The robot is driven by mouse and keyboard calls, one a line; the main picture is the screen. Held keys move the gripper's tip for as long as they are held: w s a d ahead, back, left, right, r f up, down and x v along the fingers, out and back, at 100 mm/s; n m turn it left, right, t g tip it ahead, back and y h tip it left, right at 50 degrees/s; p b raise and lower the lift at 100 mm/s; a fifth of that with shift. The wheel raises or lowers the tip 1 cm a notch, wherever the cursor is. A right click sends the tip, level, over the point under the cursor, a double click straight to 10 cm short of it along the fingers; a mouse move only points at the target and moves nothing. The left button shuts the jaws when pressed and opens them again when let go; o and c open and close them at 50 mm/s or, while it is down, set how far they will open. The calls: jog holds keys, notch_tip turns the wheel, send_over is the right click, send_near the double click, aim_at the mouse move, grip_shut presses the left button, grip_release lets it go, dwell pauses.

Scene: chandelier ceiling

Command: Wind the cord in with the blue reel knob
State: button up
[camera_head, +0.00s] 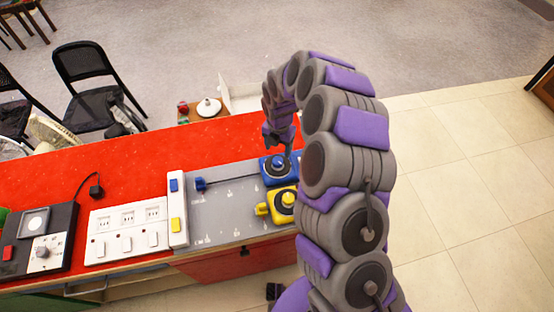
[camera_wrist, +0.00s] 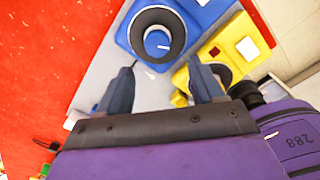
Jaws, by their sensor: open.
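The blue reel (camera_head: 268,177) sits at the back right of a grey board (camera_head: 225,215). Its round dark knob with a blue centre and a white mark shows in the wrist view (camera_wrist: 157,42). A thin dark cord runs left from the blue reel to a blue plug (camera_head: 200,184) lying on the board. My gripper (camera_head: 284,148) points down close to the blue reel. In the wrist view my gripper (camera_wrist: 162,82) is open and empty, with the knob ahead of the gap between its fingers. The fingers appear apart from the knob; the exact distance is unclear.
A yellow reel (camera_head: 290,211) stands just in front of the blue one, with a yellow plug (camera_head: 262,209) beside it. A white strip with blue and yellow switches (camera_head: 177,208), a white socket panel (camera_head: 128,230) and a black device (camera_head: 42,238) stand left.

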aim_at(277, 162)
jog(key=f, duration=0.5)
jog(key=a+f, duration=0.1)
jog(key=f, duration=0.2)
jog(key=shift+d+r, duration=0.1)
jog(key=shift+d, duration=0.4)
jog(key=shift+c, duration=0.6)
jog(key=shift+a, duration=0.3)
jog(key=c, duration=0.9)
jog(key=shift+c, duration=0.2)
